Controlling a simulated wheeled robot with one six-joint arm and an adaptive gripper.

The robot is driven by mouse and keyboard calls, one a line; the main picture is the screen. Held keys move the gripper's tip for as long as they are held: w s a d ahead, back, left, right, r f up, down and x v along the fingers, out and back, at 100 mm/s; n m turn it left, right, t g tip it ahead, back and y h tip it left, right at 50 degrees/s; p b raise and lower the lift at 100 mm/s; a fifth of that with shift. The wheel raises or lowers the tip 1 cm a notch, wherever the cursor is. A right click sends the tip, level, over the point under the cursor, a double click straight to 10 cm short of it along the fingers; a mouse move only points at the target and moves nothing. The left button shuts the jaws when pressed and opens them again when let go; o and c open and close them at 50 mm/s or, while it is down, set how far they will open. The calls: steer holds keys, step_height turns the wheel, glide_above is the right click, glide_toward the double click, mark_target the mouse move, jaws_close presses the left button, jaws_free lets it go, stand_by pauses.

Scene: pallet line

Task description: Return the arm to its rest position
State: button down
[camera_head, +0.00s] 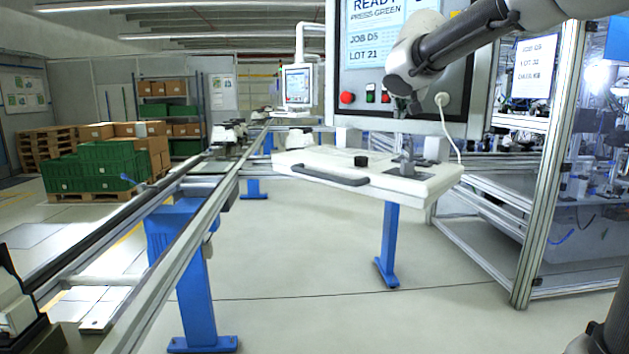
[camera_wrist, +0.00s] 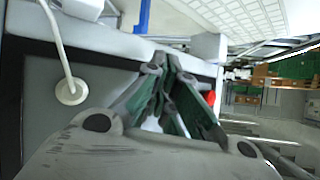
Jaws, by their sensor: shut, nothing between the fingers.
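My arm (camera_head: 455,45) reaches in from the upper right of the head view. My gripper (camera_head: 402,108) hangs in front of the control panel, near its buttons and above the white console shelf (camera_head: 330,168). In the wrist view my gripper (camera_wrist: 167,62) has its fingertips together, with nothing seen between them. The exact gap between gripper and panel cannot be told.
An aluminium frame rack (camera_head: 548,170) stands at right. The conveyor rail (camera_head: 185,245) runs along the left. Open floor (camera_head: 310,270) lies between.

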steer(key=s+d+f, duration=0.1)
steer(key=s+d, duration=0.1)
steer(key=s, duration=0.1)
steer(key=s+d+f+g, duration=0.1)
steer(key=s+d+f, duration=0.1)
steer(key=s, duration=0.2)
steer(key=s+d+f+g, duration=0.1)
steer(key=s+d, duration=0.2)
steer(key=shift+s+f+h, duration=0.3)
steer(key=shift+s+h, duration=0.05)
steer(key=shift+h, duration=0.05)
steer(key=s+f+n+g+y, duration=0.1)
steer(key=s+f, duration=0.4)
steer(key=s, duration=0.4)
steer(key=s+f+n+g+y, duration=0.1)
steer(key=s+f+n+g, duration=0.1)
steer(key=s+f, duration=0.4)
steer(key=s+f+n+g+y, duration=0.1)
steer(key=s+f+g, duration=0.1)
steer(key=s+f, duration=0.4)
steer(key=s, duration=0.5)
steer(key=shift+s+d+f+n, duration=0.2)
steer(key=shift+s+d+n, duration=0.05)
steer(key=shift+s+n, duration=0.05)
